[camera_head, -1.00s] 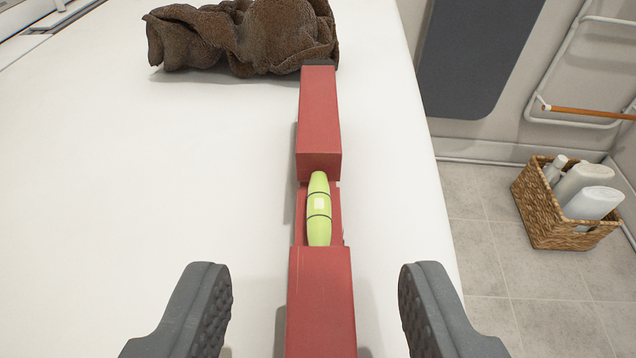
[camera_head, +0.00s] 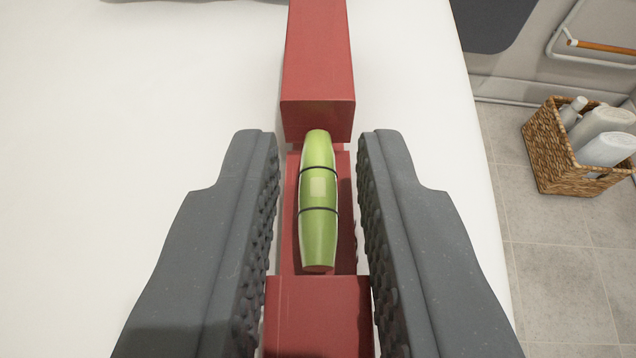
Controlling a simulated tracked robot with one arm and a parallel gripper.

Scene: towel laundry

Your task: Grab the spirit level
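The red spirit level (camera_head: 318,75) lies lengthwise on a white surface, running from the bottom edge of the picture up past the top edge. Its yellow-green vial (camera_head: 318,195) sits in the recess at its middle. My gripper (camera_head: 319,160) has one dark grey, knobbly finger on each side of the level, around the vial section. The fingers are partly closed, with a narrow gap showing between each finger and the level's middle part. Near the bottom the fingers come very close to the red body, and I cannot tell whether they touch it there.
The white surface (camera_head: 130,110) is clear to the left. Its right edge drops to a tiled floor (camera_head: 560,270), where a wicker basket (camera_head: 560,160) holds several white bottles. A rail with an orange bar (camera_head: 600,47) is at the upper right.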

